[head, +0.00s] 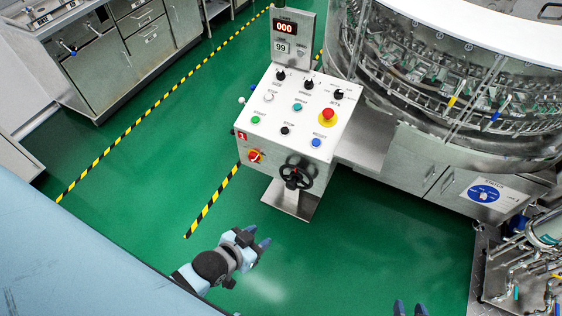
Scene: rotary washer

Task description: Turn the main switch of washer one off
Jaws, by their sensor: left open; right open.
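The washer one control panel (312,120) is a white box on a metal stand, with a red label "1" on its front face.
A black handwheel (296,173) sticks out of the panel front, right of the switch. A red emergency button (328,116) and several knobs and buttons are on top. The round washer (450,80) stands behind right. Green floor (350,240) in front is clear.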

